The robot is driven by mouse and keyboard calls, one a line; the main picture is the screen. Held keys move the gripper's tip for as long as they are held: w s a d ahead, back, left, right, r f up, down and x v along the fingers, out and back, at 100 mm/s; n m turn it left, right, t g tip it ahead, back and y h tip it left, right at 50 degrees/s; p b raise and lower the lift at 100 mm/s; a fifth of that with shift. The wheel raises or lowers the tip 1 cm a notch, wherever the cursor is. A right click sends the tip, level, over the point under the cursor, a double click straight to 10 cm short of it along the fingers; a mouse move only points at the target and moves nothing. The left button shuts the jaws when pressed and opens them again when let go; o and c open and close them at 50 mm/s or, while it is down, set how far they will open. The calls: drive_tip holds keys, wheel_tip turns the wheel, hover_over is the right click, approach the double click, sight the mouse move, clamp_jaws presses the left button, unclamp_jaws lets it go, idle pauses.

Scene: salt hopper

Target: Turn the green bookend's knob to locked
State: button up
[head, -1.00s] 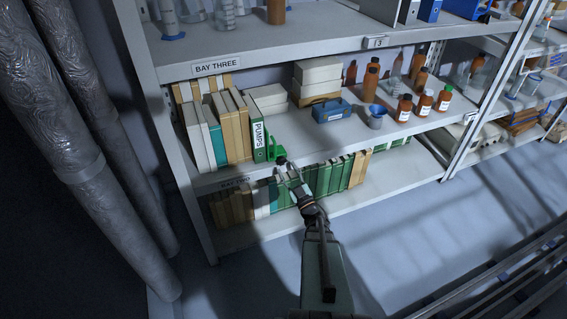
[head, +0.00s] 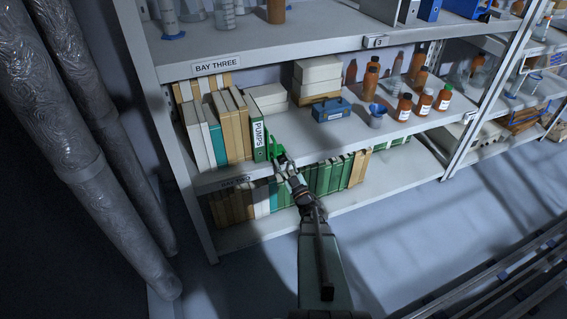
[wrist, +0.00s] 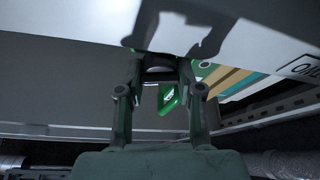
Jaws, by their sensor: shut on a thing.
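The green bookend (head: 275,150) stands on the middle shelf, against the right end of the book row beside the PUMPS binder (head: 259,141). Its green plate (wrist: 172,97) also shows in the wrist view, just beyond the fingers. My gripper (head: 283,162) is at the bookend's front, at the shelf edge. In the wrist view my gripper (wrist: 160,70) has its two fingers on either side of the dark knob (wrist: 160,76), shut on it. The fingers hide much of the knob, and I cannot read its lock position.
To the right on the shelf stand a blue box (head: 331,110), a blue funnel-topped vessel (head: 376,115) and several brown bottles. White boxes (head: 317,72) are stacked behind. Below is a lower shelf of green books (head: 325,178). Bare shelf lies right of the bookend.

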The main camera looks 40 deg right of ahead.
drive_tip(key=m+b, duration=0.1)
drive_tip(key=m+h+b, duration=0.1)
drive_tip(key=m+b, duration=0.1)
drive_tip(key=shift+f+h, duration=0.2)
drive_tip(key=shift+h, duration=0.1)
drive_tip(key=shift+r+m+h+b, duration=0.2)
drive_tip(key=shift+m+h+b, duration=0.4)
drive_tip(key=shift+m, duration=0.7)
drive_tip(key=o, duration=0.9)
drive_tip(key=v, duration=1.2)
drive_tip(key=shift+r, duration=0.2)
